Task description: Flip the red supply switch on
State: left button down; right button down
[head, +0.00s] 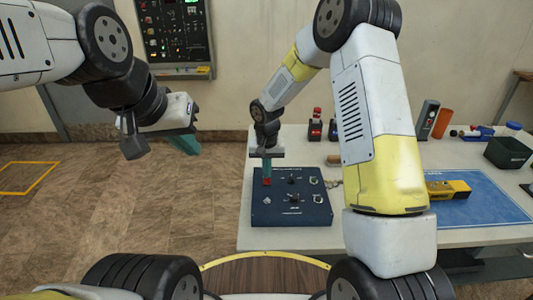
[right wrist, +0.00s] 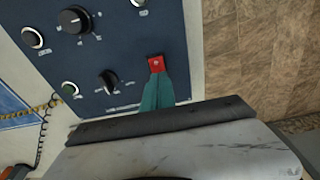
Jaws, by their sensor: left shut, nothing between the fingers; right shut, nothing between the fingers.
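The red supply switch (right wrist: 156,64) is on the dark blue trainer panel (right wrist: 115,30), near its edge. In the head view the blue panel (head: 291,213) lies on the table, and the red switch (head: 267,182) shows at its upper left. My right gripper (right wrist: 158,85) is shut and empty, with its teal fingertips right at the red switch. I cannot tell whether they touch it. In the head view my right gripper (head: 267,172) points down over the switch. My left gripper (head: 186,146) is shut and empty, off to the left above the floor, away from the panel.
The panel also carries black knobs (right wrist: 75,19) and a green button (right wrist: 69,88). A blue mat (head: 465,205) with a yellow device (head: 449,189) lies to the right. Red-and-black items (head: 316,127) stand behind the panel. A dark bin (head: 507,152) is at the far right.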

jog(key=shift+f, duration=0.35)
dwell(0.3)
jog(key=shift+s+r, duration=0.2)
jog(key=shift+s, duration=0.55)
jog(key=shift+r, duration=0.55)
notch_tip(320, 180, up, 13)
jog(key=s, duration=0.1)
jog(key=shift+s, duration=0.3)
jog(key=shift+f, duration=0.1)
